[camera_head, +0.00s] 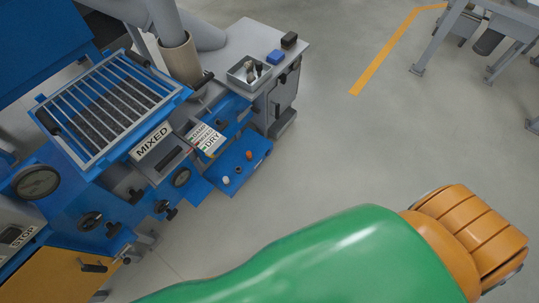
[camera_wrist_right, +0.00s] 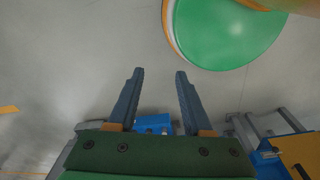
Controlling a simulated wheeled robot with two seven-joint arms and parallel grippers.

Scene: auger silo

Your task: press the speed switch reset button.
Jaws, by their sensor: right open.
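A blue panel (camera_head: 248,176) sticks out from the front of the blue machine at the centre left of the head view. It carries a white button (camera_head: 226,180), a dark one and an orange-brown one (camera_head: 249,155). I cannot tell which is the speed switch reset button. My right gripper (camera_wrist_right: 159,72) is open and empty in the right wrist view. A blue part (camera_wrist_right: 153,122) with pale spots shows beyond the base of its fingers, partly hidden by the gripper body. The right gripper's fingers are not visible in the head view. My left gripper is out of view.
The blue machine has a barred grate (camera_head: 108,100), a MIXED label (camera_head: 152,140), a DRY label (camera_head: 207,139), and several knobs. A grey cabinet (camera_head: 287,90) bears a small tray (camera_head: 249,72). Open grey floor (camera_head: 330,150) lies right of the machine.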

